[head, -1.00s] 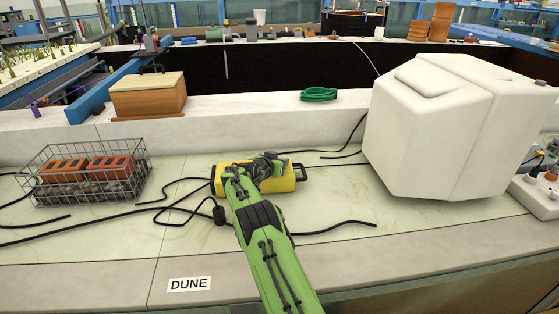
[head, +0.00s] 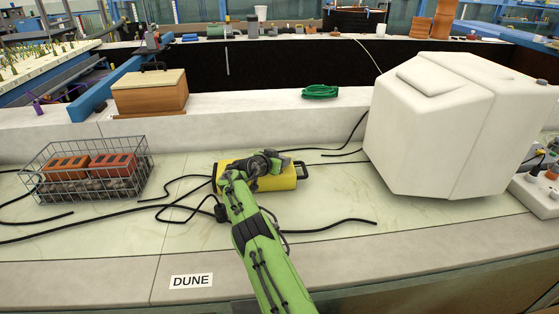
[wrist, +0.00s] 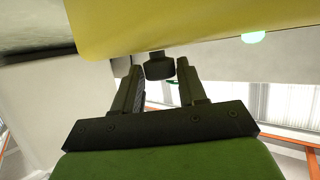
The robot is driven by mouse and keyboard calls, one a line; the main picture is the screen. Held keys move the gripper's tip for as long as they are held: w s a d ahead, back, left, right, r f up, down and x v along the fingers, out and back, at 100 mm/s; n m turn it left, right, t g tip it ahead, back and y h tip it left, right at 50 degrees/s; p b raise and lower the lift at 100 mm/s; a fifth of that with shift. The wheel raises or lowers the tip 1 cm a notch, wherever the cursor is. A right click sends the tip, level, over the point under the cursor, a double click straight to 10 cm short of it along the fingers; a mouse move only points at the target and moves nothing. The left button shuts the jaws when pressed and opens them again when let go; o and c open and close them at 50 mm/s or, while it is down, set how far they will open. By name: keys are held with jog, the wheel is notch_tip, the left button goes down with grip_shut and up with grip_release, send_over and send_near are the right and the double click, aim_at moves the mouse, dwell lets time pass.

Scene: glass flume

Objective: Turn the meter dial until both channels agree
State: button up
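The yellow meter (head: 283,181) lies on the pale bench top in the head view, with a dark handle at its right end. My green arm reaches over it, and my gripper (head: 265,163) hides part of it. In the wrist view the meter's yellow body (wrist: 190,28) fills the top, and a dark knob (wrist: 160,68), seemingly the dial, sticks out from it. My gripper (wrist: 160,72) has one finger on each side of the knob, with narrow gaps showing; it looks open and not clamped. No channel readings can be seen.
A wire basket with bricks (head: 85,187) stands at the left. A large white block (head: 430,130) stands at the right. Black cables (head: 110,212) cross the bench around the meter. A green hose coil (head: 320,92) and a wooden box (head: 150,96) sit behind. A pale green light (wrist: 253,37) shows beside the meter's edge.

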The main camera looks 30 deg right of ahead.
jog(key=shift+o, duration=1.4)
jog(key=shift+s+a+r, duration=0.1)
jog(key=shift+s+r, duration=0.05)
jog(key=shift+r, duration=0.05)
jog(key=p+v, duration=0.1)
jog(key=v, duration=1.4)
jog(key=shift+a, duration=0.2)
jog(key=shift+s+f, duration=0.1)
